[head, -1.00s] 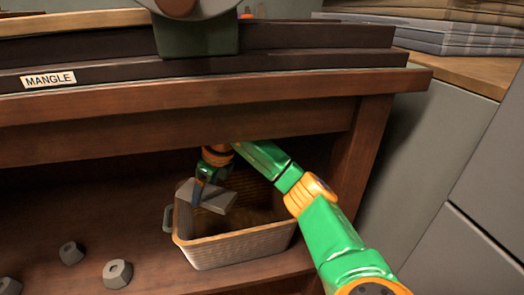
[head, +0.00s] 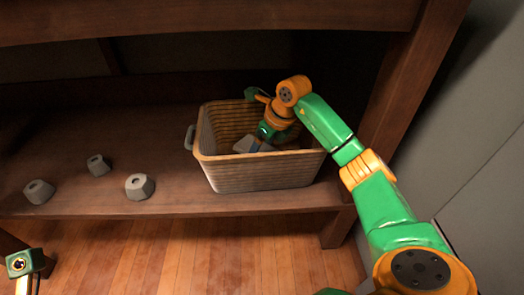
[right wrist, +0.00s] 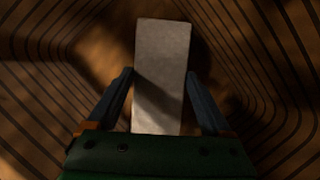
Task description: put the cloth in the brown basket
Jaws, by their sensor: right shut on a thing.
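The brown basket (head: 262,176) is a ribbed, open-topped box on the low wooden shelf, with a handle at its left end. My right gripper (head: 261,141) reaches down inside it and is shut on the cloth (head: 247,145), a flat grey folded piece. In the right wrist view the pale cloth (right wrist: 162,75) lies between the two dark fingers, with the ribbed basket walls around it. I cannot tell whether the cloth touches the basket floor. A green part of my left arm (head: 22,263) shows at the lower left; its fingers cannot be made out.
Several grey blocks with holes in their tops, such as this one (head: 139,187), stand on the shelf (head: 90,140) left of the basket. A wooden post (head: 410,90) and a grey cabinet (head: 475,150) stand at the right. The tabletop beam (head: 200,18) overhangs the shelf.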

